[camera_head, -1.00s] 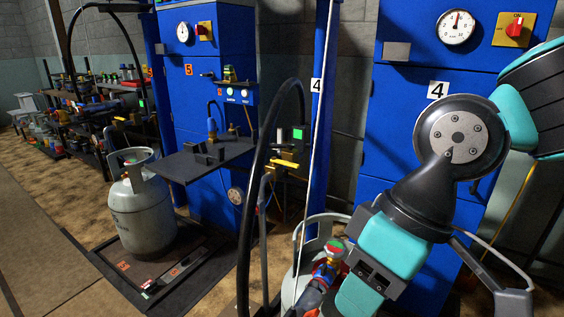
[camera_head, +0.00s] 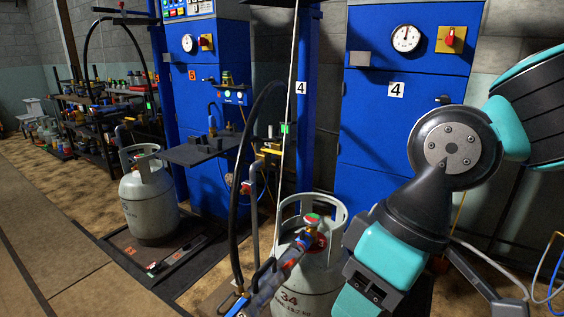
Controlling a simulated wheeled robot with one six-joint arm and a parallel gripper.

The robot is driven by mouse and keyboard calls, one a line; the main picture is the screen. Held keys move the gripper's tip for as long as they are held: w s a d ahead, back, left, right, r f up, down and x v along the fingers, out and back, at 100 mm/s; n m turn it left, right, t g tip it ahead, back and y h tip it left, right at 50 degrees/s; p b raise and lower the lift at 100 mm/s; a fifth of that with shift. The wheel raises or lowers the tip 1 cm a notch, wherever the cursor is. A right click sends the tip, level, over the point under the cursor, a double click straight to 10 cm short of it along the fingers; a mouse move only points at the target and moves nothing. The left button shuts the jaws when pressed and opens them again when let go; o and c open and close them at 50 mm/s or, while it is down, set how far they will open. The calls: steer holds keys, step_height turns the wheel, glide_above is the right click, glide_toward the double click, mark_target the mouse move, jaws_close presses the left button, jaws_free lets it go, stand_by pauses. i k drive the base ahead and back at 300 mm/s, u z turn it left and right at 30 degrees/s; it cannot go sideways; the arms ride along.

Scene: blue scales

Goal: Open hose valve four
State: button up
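Station four is a blue cabinet (camera_head: 378,130) with a "4" sign (camera_head: 396,90). In front of it stands a grey gas cylinder (camera_head: 305,283) marked 34. A hose fitting (camera_head: 270,282), grey with red and blue parts, slants up to the cylinder's top, where a red and green cap (camera_head: 312,218) shows. A blue part (camera_head: 238,305) sits at the fitting's lower end. I cannot tell the valve's position. My arm reaches down at right, beside the cylinder; its lower end leaves the bottom edge, and no fingertips show.
A black hose (camera_head: 236,190) arches left of the cylinder. A blue post (camera_head: 308,60) and a thin pale rod stand behind it. Station five, with another cylinder (camera_head: 148,208) and a grey shelf (camera_head: 208,150), is at left. The floor at far left is clear.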

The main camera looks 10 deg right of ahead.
mark_target(263, 150)
steer(key=z, duration=0.15)
steer(key=k, duration=0.45)
steer(key=u, duration=1.3)
steer(key=i, duration=1.35)
steer(key=z, duration=0.75)
steer(key=i, duration=0.75)
steer(key=z, duration=0.8)
